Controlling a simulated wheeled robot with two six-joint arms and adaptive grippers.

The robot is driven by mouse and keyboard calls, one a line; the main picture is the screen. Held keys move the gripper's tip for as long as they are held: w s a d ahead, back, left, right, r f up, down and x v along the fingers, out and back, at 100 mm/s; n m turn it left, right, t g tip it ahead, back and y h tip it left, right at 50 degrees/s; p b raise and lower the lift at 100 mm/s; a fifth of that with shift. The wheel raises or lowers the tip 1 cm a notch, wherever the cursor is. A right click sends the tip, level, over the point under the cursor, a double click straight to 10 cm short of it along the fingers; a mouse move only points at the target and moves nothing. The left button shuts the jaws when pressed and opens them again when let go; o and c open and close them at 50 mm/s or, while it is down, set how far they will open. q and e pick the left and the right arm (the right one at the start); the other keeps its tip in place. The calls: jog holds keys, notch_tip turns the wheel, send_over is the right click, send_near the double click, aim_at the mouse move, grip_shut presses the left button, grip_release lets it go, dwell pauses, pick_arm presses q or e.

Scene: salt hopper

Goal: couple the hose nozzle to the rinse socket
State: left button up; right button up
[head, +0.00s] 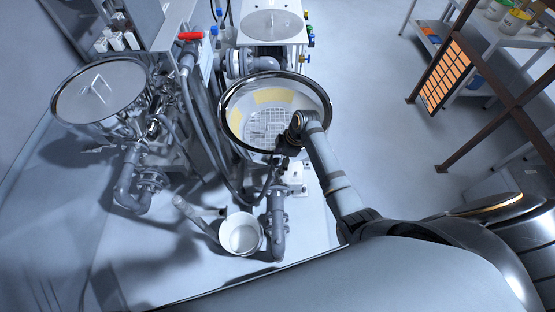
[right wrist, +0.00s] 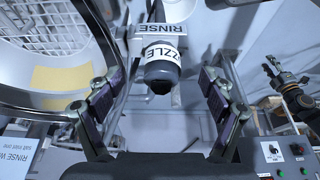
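In the right wrist view, the hose nozzle (right wrist: 161,66) has a white band with part of the word NOZZLE and a dark rounded end facing the camera. A white part marked RINSE (right wrist: 158,29) is directly behind it; I cannot tell whether the two are joined. My right gripper (right wrist: 158,88) is open, its fingers apart on either side of the nozzle and touching nothing I can see. In the head view my right gripper (head: 284,152) is over the near rim of the right hopper, where the nozzle is too small to make out.
The right hopper (head: 225,110) has a shiny rim and a mesh inside. A second, covered hopper (head: 100,90) stands left. A white bucket (head: 240,235) sits near grey pipes (head: 278,235). A control box (right wrist: 290,155) is at lower right. Open floor lies right of the hopper.

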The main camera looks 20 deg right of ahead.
aim_at(278, 161)
jog(key=shift+d+r+p, duration=0.2)
jog(key=shift+r+p, duration=0.25)
jog(key=shift+r, duration=0.2)
jog(key=shift+v, duration=1.45)
jog(key=shift+d, duration=0.1)
jog(key=v, duration=1.2)
jog(key=shift+c, duration=0.3)
jog(key=a+f+m, duration=0.1)
jog(key=f+m, duration=0.1)
jog(key=a+f+m+t+h, duration=0.1)
jog(key=a+f+m, duration=0.2)
jog(key=f+m, duration=0.1)
jog(key=shift+s+a+f+m+h, duration=0.2)
jog(key=shift+s+m+h, duration=0.1)
jog(key=shift+m, duration=0.1)
jog(key=c, duration=1.2)
jog(key=shift+a+f+m+t, duration=0.1)
jog(key=shift+f+m+t, duration=0.05)
jog(key=shift+m+t, duration=0.15)
jog(key=shift+c, duration=1.2)
grip_shut()
jog(key=shift+x, duration=3.1)
